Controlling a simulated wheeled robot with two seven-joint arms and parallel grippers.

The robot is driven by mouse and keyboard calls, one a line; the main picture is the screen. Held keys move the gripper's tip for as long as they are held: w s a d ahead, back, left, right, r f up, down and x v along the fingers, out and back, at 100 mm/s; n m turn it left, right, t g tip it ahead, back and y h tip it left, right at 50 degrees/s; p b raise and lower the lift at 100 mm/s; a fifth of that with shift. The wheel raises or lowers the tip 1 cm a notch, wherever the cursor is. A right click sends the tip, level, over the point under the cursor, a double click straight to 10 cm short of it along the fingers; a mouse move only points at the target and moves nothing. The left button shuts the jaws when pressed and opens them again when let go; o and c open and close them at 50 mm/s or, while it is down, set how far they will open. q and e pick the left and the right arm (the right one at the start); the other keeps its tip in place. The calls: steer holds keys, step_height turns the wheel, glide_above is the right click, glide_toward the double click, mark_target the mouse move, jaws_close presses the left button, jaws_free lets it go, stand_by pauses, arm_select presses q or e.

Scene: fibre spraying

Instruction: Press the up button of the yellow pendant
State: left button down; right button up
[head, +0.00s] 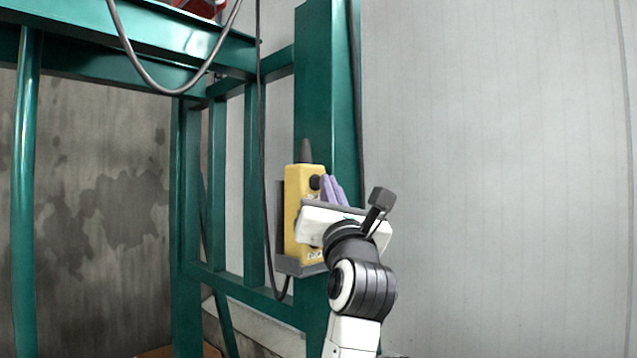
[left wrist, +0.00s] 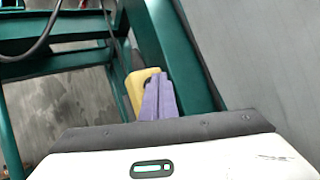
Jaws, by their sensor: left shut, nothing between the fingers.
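The yellow pendant (head: 291,205) hangs upright in a grey holder on the front of a green post. A black round control (head: 315,182) shows near its top, and a dark cable boot rises above it. My left gripper (head: 329,181) has purple fingers closed together, just right of that black control; I cannot tell if they touch it. The gripper's white body hides the pendant's lower right face and most of its buttons. In the left wrist view, the closed fingers (left wrist: 159,80) overlap the yellow pendant (left wrist: 131,88) and hide part of it. My right gripper is not in view.
The green post (head: 313,80) stands behind the pendant and belongs to a steel frame. A thick cable (head: 165,90) loops down from the top beam, and a thinner cable runs beside the pendant. Pale wall panels (head: 500,180) at the right leave free room.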

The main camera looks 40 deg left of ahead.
arm_select(q)
steer(key=shift+a, duration=0.5)
stand_by(0.3)
stand_by(0.6)
steer(key=shift+d+p, duration=0.3)
steer(key=shift+d, duration=0.75)
steer(key=d, duration=0.5)
steer(key=shift+s, duration=0.25)
stand_by(0.4)
